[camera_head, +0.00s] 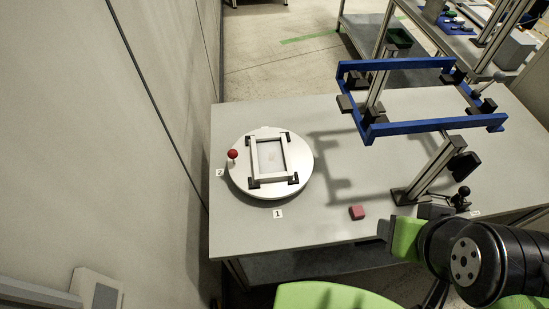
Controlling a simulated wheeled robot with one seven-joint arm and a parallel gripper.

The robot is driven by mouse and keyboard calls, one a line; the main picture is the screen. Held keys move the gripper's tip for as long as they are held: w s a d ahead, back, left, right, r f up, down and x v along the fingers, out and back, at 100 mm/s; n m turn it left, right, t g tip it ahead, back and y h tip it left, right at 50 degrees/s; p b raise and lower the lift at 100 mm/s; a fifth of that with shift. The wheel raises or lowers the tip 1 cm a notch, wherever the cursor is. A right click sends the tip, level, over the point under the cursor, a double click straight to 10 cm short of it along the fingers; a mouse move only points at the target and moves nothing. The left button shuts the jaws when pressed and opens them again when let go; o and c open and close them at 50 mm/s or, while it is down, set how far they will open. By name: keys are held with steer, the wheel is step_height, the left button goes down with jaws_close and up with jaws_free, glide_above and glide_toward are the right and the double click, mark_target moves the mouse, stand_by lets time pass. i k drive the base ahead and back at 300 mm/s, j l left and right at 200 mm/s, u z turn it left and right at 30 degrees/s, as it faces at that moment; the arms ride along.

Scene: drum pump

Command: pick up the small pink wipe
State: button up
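The small pink wipe (357,212) lies on the grey table (240,230) near its front edge, right of the middle. It looks like a small folded block and nothing covers it. My gripper (385,229) is at the lower right, to the right of the wipe and apart from it. Its green and dark end shows from the side, so I cannot tell whether its fingers are open or shut. I see nothing hanging from it.
A round white turntable (303,174) with a frame and red knob stands at the left. A blue frame on a metal post (430,127) rises at the right, behind my arm. A wall (150,120) borders the left. The table between turntable and wipe is clear.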

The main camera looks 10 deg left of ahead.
mark_target(356, 212)
steer(key=l+u, duration=0.15)
steer(key=u, duration=0.3)
steer(key=l+u, duration=0.2)
steer(key=u, duration=0.25)
steer(key=l+u, duration=0.15)
steer(key=u, duration=0.3)
steer(key=l+u, duration=0.15)
steer(key=u, duration=0.3)
steer(key=k+j, duration=0.05)
